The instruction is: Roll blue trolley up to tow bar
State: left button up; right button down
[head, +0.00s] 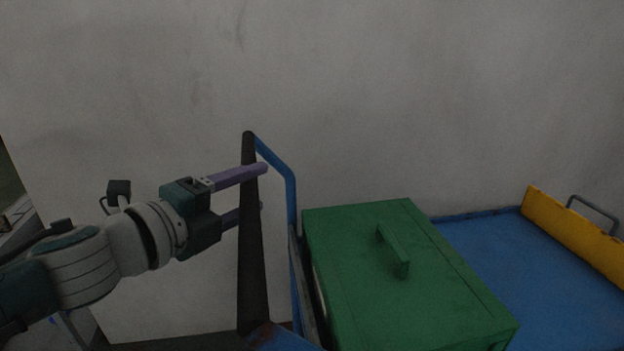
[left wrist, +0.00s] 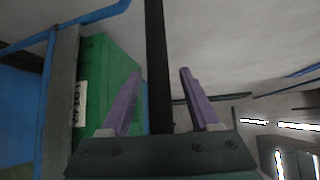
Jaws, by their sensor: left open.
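The blue trolley (head: 530,262) has a flat blue deck and a blue tube frame (head: 291,190) at its left end. A dark handle bar (head: 251,280) joins the top of that frame. My left gripper (head: 263,187) is open, one purple finger in front of the bar and one behind it. In the left wrist view, the dark bar (left wrist: 155,60) runs between the spread fingers (left wrist: 159,72) with a gap on both sides. I cannot make out a tow bar. My right gripper is not in view.
A green lidded box (head: 360,262) with a handle on top stands on the trolley's deck beside the frame. A yellow piece (head: 570,228) with a grey handle is at the deck's right. A plain grey wall (head: 400,100) rises behind the trolley.

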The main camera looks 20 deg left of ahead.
pick_arm(q)
jog(key=v, duration=0.8)
jog(key=shift+s+p, duration=0.2)
jog(key=shift+p, duration=0.1)
jog(key=shift+r, duration=0.15)
